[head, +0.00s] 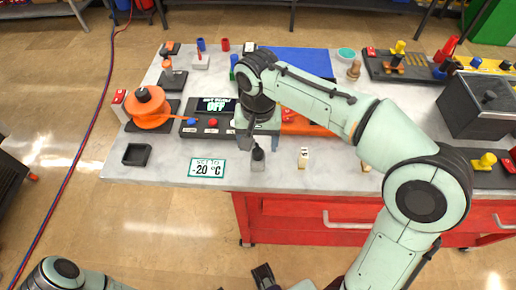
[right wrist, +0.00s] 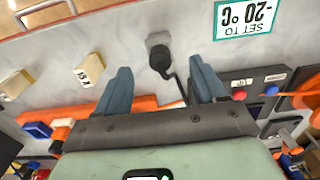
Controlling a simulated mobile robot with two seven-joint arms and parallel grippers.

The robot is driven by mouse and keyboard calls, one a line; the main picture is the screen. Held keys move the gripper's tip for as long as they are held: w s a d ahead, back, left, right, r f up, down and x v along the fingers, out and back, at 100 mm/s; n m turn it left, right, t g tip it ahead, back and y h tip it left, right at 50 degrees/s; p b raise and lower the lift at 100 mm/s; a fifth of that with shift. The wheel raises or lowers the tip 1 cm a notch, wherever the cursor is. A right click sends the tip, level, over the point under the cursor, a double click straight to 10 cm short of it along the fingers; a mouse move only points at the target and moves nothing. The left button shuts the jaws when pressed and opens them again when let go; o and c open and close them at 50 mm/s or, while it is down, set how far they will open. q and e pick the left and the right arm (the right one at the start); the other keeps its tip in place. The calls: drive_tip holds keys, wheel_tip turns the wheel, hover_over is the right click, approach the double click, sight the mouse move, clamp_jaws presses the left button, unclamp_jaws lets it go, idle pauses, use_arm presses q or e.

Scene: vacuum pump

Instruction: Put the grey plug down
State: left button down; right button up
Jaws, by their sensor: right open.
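The plug (head: 258,154), dark grey to black, stands on a light grey block (head: 257,167) at the front edge of the table. The plug also shows in the right wrist view (right wrist: 160,58), with a black cord running from it toward the gripper base. My right gripper (head: 257,143) points down over it. Its two blue-grey fingers (right wrist: 160,80) are apart, one on each side of the plug, with visible gaps. My left arm shows only in part at the bottom left, and its finger state cannot be made out.
A "-20 °C" card (head: 207,168) and a black tray (head: 136,154) lie to the left. A controller showing OFF (head: 215,106) and an orange round device (head: 149,112) stand behind. Small labelled blocks (head: 303,157) stand to the right.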

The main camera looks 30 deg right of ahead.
sight(258, 151)
wheel_tip(258, 151, up, 6)
drive_tip(key=p, duration=0.1)
idle(0.6)
